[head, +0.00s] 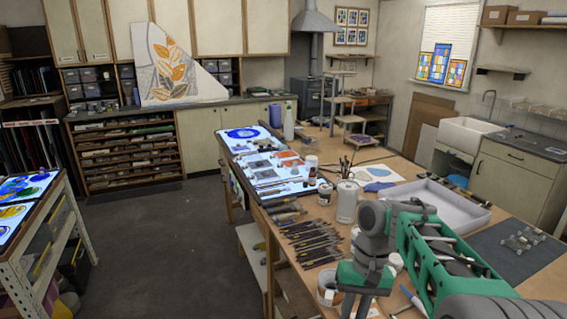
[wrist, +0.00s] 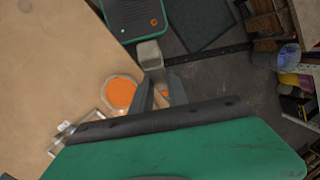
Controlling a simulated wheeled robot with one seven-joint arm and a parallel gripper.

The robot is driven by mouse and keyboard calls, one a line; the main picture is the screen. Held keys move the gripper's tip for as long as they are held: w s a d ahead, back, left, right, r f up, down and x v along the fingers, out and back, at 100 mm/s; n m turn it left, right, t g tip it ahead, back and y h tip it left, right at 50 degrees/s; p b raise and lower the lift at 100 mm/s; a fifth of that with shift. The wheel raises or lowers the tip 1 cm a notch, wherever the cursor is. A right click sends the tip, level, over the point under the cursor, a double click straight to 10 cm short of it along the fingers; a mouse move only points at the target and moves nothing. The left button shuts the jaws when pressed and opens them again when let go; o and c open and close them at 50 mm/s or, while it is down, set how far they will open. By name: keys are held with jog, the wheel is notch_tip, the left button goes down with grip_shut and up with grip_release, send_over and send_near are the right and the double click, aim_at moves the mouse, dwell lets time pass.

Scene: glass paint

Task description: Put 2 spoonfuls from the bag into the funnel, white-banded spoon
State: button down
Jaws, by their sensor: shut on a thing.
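My gripper (head: 357,303) points down over the near edge of the worktable in the head view. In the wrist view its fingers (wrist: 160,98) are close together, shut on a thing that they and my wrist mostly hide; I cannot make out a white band. A round clear-rimmed container (wrist: 120,93) with orange contents is just left of the fingers in the wrist view. In the head view a container (head: 326,289) stands left of my gripper, partly cut off by the arm. I cannot pick out the bag or the funnel for certain.
Several dark-handled tools (head: 308,240) lie in a row left of my arm. A white jug (head: 347,202) stands behind it. A shallow white tray (head: 445,201) and a dark mat (head: 518,252) are to the right. A lit light table (head: 262,160) is farther back.

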jog(key=shift+f, duration=0.15)
jog(key=b+x, duration=0.4)
jog(key=shift+w+d+f+b, duration=0.35)
jog(key=shift+w+f, duration=0.05)
jog(key=shift+f, duration=0.1)
jog(key=p+v, duration=0.1)
jog(key=v, duration=0.2)
jog(key=s+a+p+v, duration=0.1)
jog(key=p+v, duration=0.1)
jog(key=v, duration=0.2)
jog(key=s+p+v, duration=0.1)
jog(key=v, duration=0.3)
jog(key=shift+a+r+p, duration=0.35)
